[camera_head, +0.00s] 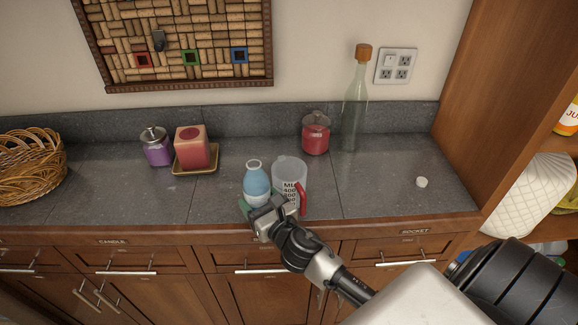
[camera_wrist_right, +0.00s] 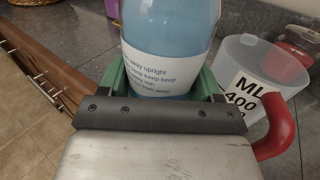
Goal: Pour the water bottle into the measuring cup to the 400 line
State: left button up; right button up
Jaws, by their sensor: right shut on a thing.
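The water bottle (camera_head: 256,180) is blue with a white label and an open top. It stands upright, or nearly so, at the counter's front. My right gripper (camera_head: 262,207) is shut around its lower part. In the right wrist view the bottle (camera_wrist_right: 165,50) sits between the green fingers of the right gripper (camera_wrist_right: 165,85). The measuring cup (camera_head: 290,172) is clear with black markings and a red handle, just right of the bottle. The cup also shows in the right wrist view (camera_wrist_right: 250,65), with 400 readable; I see no water in it. My left gripper is not in view.
A small white cap (camera_head: 422,182) lies on the counter (camera_head: 380,190) at the right. Behind stand a red jar (camera_head: 316,135) and a tall glass bottle (camera_head: 355,105). A candle (camera_head: 192,147), a purple jar (camera_head: 157,150) and a basket (camera_head: 30,165) are left. Counter between is clear.

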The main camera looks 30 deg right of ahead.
jog(key=shift+a+r+m+p, duration=0.1)
jog(key=shift+r+m+p, duration=0.1)
jog(key=shift+m+p, duration=0.15)
jog(key=shift+s+a+r+m+p, duration=0.15)
jog(key=shift+m+p, duration=0.15)
jog(key=shift+m, duration=0.35)
jog(key=shift+a+m+g+p, duration=0.15)
jog(key=shift+m+g+p, duration=0.25)
jog(key=shift+m, duration=0.5)
jog(key=shift+a+m, duration=0.1)
jog(key=shift+m, duration=0.6)
jog(key=shift+m+y, duration=0.3)
jog(key=shift+m, duration=0.4)
jog(key=shift+g, duration=0.3)
jog(key=shift+s+a+r+m+p, duration=0.1)
jog(key=shift+a+r+m+p, duration=0.3)
jog(key=shift+m+p, duration=0.4)
jog(key=shift+s+a+f+m+g+y+b, duration=0.1)
jog(key=shift+a+f+m+g+y+b, duration=0.15)
jog(key=shift+m, duration=0.2)
jog(key=shift+a+f+m+g+y+b, duration=0.15)
jog(key=shift+a+m+b, duration=0.15)
jog(key=shift+m, duration=0.15)
jog(key=shift+s+a+r+m, duration=0.1)
jog(key=shift+a+r+m, duration=0.25)
jog(key=shift+r+m, duration=0.3)
